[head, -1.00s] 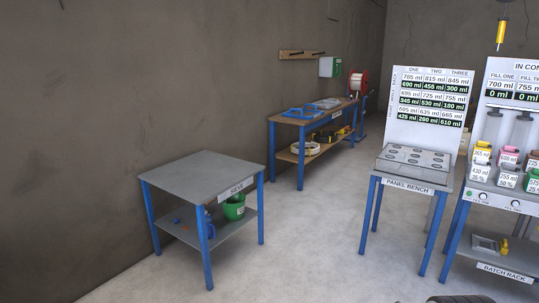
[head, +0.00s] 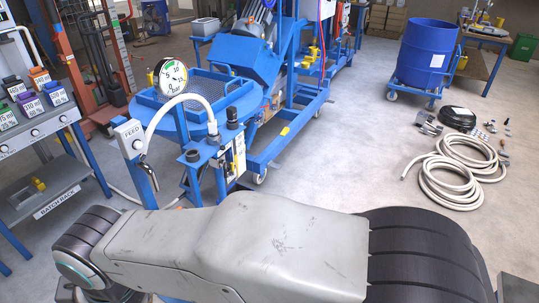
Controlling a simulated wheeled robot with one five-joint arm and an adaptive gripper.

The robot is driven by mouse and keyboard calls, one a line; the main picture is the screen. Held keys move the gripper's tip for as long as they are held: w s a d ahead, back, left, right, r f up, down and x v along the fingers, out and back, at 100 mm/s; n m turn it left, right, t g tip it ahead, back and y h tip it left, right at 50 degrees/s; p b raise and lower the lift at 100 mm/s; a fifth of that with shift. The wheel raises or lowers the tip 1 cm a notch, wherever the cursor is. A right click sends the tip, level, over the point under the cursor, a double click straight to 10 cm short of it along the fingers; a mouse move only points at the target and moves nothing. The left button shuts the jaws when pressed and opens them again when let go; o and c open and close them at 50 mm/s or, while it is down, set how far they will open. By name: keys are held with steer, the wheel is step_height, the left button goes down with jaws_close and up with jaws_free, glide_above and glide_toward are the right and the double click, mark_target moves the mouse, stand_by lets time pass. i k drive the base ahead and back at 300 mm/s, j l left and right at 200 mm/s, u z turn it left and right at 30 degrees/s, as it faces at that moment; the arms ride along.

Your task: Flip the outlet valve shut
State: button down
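I cannot tell for sure which part is the outlet valve. Small yellow fittings (head: 315,52) show on the blue machine (head: 245,62) at the back, too small to read as open or shut. A post marked FEED (head: 130,136) stands in front of a blue unit with a dial gauge (head: 173,76) and a white hose (head: 166,108). A metal lever or spout hangs below the FEED sign. My arm crosses the bottom of the head view, well in front of these. My gripper is not clearly in view.
The batch rack (head: 62,204) stands at the left with several small labelled containers. Coiled pale hoses (head: 450,172) and small fittings lie on the floor at the right. A blue drum (head: 427,52) stands on a wheeled dolly behind them. The floor in the middle is clear.

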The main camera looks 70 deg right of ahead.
mark_target(223, 162)
steer(key=l+z, duration=0.3)
steer(key=i+l+z, duration=0.1)
steer(key=l+z, duration=0.15)
steer(key=l, duration=0.15)
steer(key=i+l+z, duration=0.15)
steer(key=l+z, duration=0.15)
steer(key=i+l+z, duration=0.1)
steer(key=l+z, duration=0.2)
steer(key=i+l+z, duration=0.25)
steer(key=k+l, duration=0.05)
steer(key=l, duration=0.1)
